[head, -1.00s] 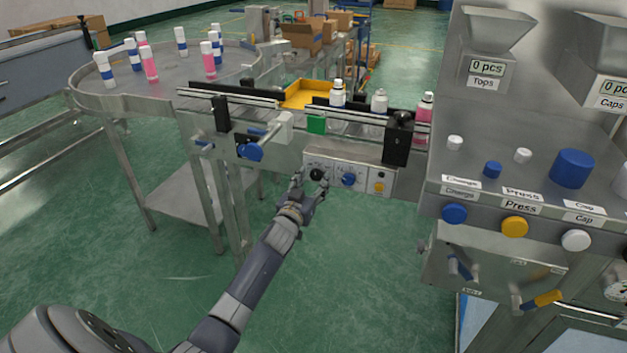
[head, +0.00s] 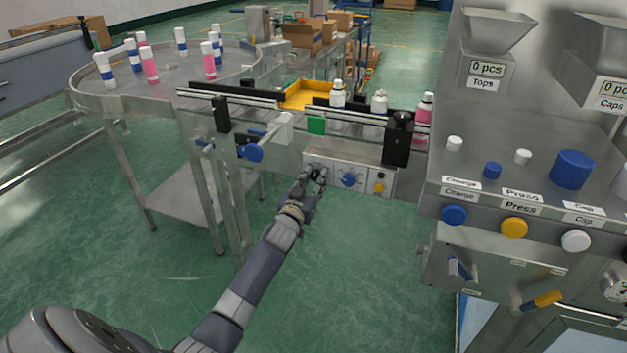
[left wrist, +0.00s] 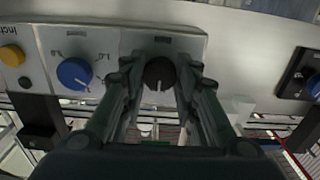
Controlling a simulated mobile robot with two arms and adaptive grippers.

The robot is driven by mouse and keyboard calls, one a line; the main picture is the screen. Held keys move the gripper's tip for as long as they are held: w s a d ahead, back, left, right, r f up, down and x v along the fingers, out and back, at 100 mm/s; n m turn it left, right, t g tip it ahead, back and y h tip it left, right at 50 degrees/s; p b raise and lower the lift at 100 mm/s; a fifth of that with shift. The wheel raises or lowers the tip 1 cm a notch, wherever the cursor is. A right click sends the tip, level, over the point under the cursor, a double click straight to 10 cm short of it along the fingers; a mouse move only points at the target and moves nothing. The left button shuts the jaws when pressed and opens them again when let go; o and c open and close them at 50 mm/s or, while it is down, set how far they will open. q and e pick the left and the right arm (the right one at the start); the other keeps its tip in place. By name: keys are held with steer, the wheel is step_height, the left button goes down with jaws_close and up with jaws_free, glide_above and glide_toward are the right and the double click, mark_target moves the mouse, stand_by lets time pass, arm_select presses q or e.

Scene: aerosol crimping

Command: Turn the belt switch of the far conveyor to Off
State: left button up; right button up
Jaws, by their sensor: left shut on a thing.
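The belt switch is a black round knob (left wrist: 159,74) on a light control panel (left wrist: 100,50). In the left wrist view it sits between the two fingers of my left gripper (left wrist: 160,80), with a pale pointer mark on it. In the head view my left gripper (head: 316,178) is at the left end of the same panel (head: 333,180), shut on the black knob and mostly hiding it. The knob's labels are too small to read. My right gripper is not in view.
A blue knob (head: 348,180) and a yellow button (head: 379,187) share the panel to the right. Bottles stand on the conveyor (head: 345,145) above. A crimping machine (head: 520,150) stands at the right. Open floor (head: 340,270) lies below the panel.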

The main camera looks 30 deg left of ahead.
arm_select(q)
steer(key=n+p, duration=0.2)
steer(key=n, duration=0.3)
steer(key=n+p, duration=0.1)
steer(key=n, duration=0.3)
steer(key=shift+n, duration=0.3)
stand_by(0.6)
steer(key=o, duration=1.1)
steer(key=shift+c, duration=0.2)
